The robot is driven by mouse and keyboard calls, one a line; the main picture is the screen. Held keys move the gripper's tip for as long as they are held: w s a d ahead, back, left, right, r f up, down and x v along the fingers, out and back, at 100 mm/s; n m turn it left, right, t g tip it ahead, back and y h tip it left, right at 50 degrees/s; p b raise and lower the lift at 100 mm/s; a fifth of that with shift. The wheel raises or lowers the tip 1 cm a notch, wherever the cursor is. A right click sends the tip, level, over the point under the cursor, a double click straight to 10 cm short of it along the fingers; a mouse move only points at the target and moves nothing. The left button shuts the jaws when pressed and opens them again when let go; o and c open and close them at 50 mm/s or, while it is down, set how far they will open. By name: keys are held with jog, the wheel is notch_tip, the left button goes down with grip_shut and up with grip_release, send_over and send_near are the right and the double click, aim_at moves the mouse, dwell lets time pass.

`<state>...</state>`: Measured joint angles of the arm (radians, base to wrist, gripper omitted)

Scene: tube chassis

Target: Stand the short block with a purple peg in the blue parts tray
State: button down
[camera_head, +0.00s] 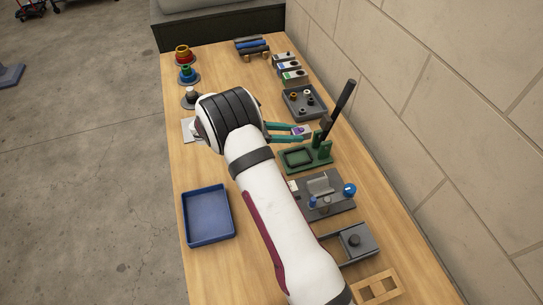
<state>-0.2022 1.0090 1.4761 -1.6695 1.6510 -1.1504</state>
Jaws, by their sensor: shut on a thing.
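My gripper (303,132) reaches to the right with its teal fingers, shut on a small grey-white block with a purple mark (299,130). The block is mostly hidden between the fingers, so its height and peg cannot be made out clearly. It is beside the green stand and below the dark tray of round parts in the picture; I cannot tell whether it touches the table. The blue parts tray (231,233) lies at the left edge of the table, left of my arm, and looks empty.
Several similar blocks (289,67) stand in a row at the upper right. A green stand (318,160) with a black upright handle (340,108) is close to my gripper. A dark tray (318,112), a grey fixture (335,201) and a wall (440,90) line the right.

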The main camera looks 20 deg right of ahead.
jog(key=shift+r, duration=0.3)
jog(key=n+t+y, duration=0.8)
jog(key=n+t, duration=0.4)
jog(key=n, duration=0.1)
send_over(205, 228)
notch_tip(205, 228, down, 5)
jog(key=shift+r, duration=0.1)
notch_tip(205, 228, down, 6)
jog(key=shift+r, duration=0.1)
jog(key=shift+f, duration=0.2)
jog(key=c, duration=0.8)
grip_release()
